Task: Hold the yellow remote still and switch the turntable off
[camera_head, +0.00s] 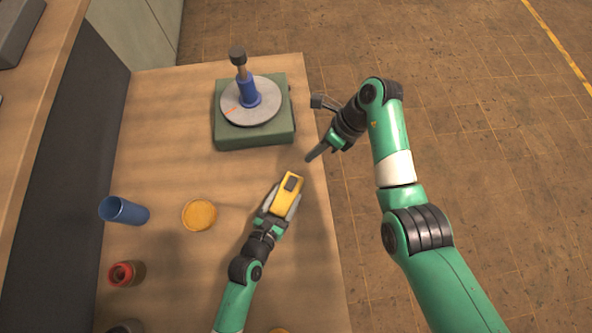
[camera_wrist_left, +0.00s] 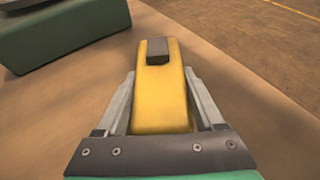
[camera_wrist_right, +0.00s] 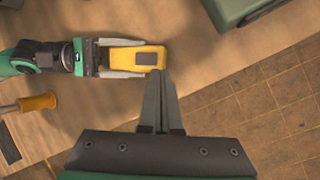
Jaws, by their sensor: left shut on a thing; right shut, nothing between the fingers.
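The yellow remote (camera_head: 287,195) has a dark rocker or button at its far end. My left gripper (camera_head: 280,201) is shut on its sides, over the table. The remote also fills the middle of the left wrist view (camera_wrist_left: 161,95), between both fingers, and shows in the right wrist view (camera_wrist_right: 125,57). My right gripper (camera_head: 309,158) is shut and empty, up and to the right of the remote, apart from it. In the right wrist view its fingertips (camera_wrist_right: 160,75) appear beside the remote's button end. The turntable (camera_head: 225,132) is a green box with a grey disc carrying a blue piece.
The wooden table (camera_head: 165,170) carries a blue cup (camera_head: 124,210) lying tilted, a yellow round disc (camera_head: 199,214) and a red-ended cylinder (camera_head: 124,273) at left. The table's right edge lies near the remote. Table between remote and turntable is clear.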

